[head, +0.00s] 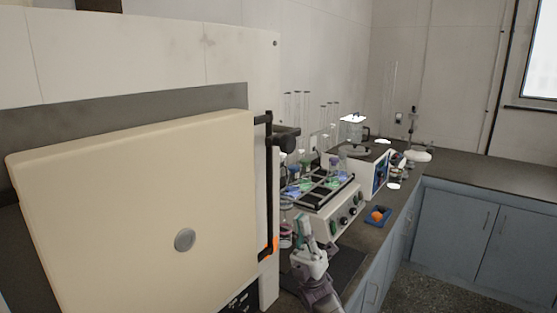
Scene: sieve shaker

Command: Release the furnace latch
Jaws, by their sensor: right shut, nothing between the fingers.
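The furnace fills the left side of the head view, with its big cream door (130,215) facing me and looking closed or nearly so. A dark latch (285,137) with a knob sticks out at the door's upper right edge, next to a long black vertical bar (268,190). My right gripper (302,222) is shut and empty. It appears below and right of the latch, apart from it, in front of the bench. My left gripper is not in view.
On the bench (450,180) stand a white shaker (330,212) with flasks, a white instrument (365,175), glassware and a blue tray (377,217) with an orange object. Blue cabinets (470,240) run below. The floor at lower right is clear.

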